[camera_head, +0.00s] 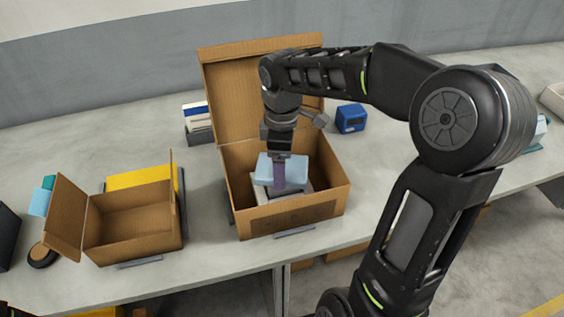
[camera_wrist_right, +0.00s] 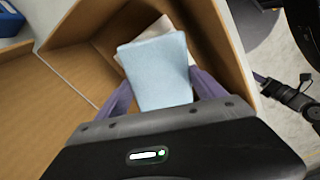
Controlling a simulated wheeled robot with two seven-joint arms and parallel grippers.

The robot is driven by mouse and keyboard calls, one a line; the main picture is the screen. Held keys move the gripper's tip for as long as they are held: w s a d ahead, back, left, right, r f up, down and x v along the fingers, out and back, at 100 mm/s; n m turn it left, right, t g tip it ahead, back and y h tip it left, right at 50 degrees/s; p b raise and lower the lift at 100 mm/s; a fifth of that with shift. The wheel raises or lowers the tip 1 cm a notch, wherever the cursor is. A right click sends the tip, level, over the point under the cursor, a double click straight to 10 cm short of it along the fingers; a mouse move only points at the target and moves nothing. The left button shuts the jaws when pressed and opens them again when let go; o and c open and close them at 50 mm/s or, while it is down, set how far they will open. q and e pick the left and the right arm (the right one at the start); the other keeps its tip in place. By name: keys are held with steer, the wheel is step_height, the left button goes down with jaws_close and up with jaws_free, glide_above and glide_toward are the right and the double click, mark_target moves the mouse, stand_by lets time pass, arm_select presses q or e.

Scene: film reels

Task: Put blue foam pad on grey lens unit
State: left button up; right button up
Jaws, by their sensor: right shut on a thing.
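The light blue foam pad (camera_head: 283,170) is between the fingers of my right gripper (camera_head: 279,170), inside the larger cardboard box (camera_head: 293,216). In the right wrist view the pad (camera_wrist_right: 158,72) sits between the two purple fingers (camera_wrist_right: 160,95), which are shut on it. Under the pad, a light grey thing (camera_head: 262,195) shows in part, likely the grey lens unit; the pad hides most of it. I cannot tell whether the pad touches it. My left gripper is not in view.
The box's raised lid (camera_head: 232,100) stands behind my gripper and its walls surround it. A smaller open box (camera_head: 135,222) stands at the left, empty. A blue box-shaped thing (camera_head: 350,118) and a stack with white and blue items (camera_head: 197,115) stand behind on the table.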

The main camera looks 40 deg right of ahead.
steer(key=o, duration=1.3)
steer(key=shift+r, duration=0.15)
step_height(320, 180, up, 8)
steer(key=shift+r, duration=0.1)
step_height(320, 180, up, 4)
steer(key=p, duration=0.2)
steer(key=shift+p, duration=0.3)
